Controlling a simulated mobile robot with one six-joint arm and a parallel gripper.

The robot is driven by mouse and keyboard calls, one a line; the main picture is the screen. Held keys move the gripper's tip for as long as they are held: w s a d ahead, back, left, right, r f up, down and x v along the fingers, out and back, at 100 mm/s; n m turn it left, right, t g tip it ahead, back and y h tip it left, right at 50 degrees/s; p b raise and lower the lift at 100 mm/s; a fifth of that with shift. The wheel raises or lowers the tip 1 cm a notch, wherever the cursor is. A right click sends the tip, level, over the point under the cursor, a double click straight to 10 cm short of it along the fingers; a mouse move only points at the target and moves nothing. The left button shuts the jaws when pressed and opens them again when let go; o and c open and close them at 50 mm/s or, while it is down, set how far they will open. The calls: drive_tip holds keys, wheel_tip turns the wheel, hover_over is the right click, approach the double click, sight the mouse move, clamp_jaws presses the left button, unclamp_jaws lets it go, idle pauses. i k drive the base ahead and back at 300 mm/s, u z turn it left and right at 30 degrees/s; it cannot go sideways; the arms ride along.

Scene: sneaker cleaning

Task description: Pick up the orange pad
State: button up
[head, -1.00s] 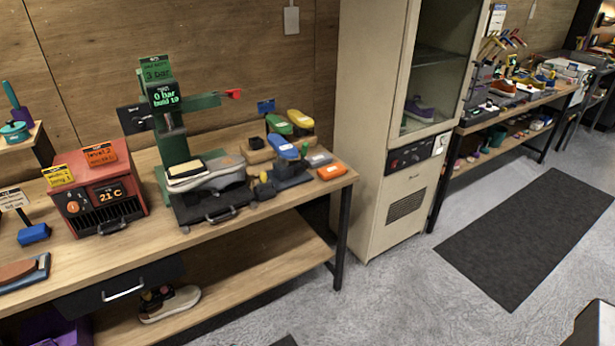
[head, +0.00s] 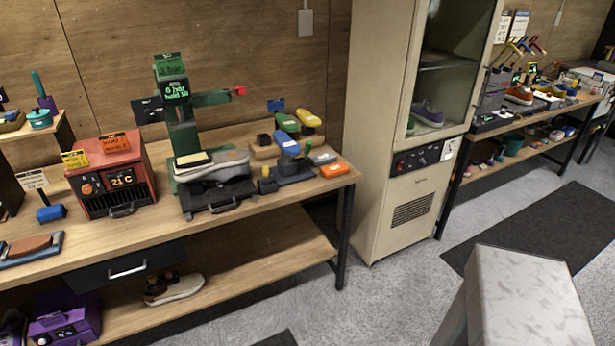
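An orange pad (head: 334,169) with a small pale label lies flat at the front right corner of the workbench (head: 243,222). A grey pad (head: 322,156) lies just behind it. A blue-topped tool on a dark base (head: 289,166) stands to its left. Nothing covers the orange pad. My gripper is not in the head view, so its opening and contents are hidden.
A green press (head: 183,128) with a grey shoe stands mid-bench, beside a red heater box (head: 114,178). A tall beige cabinet (head: 385,175) stands right of the bench. Speckled grey floor (head: 360,300) is open in front of the bench's right end.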

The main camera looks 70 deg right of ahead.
sight(329, 171)
drive_tip(key=z, duration=0.9)
drive_tip(key=k, duration=0.1)
drive_tip(key=u, duration=2.15)
drive_tip(key=k, duration=1.25)
drive_tip(key=z, duration=1.45)
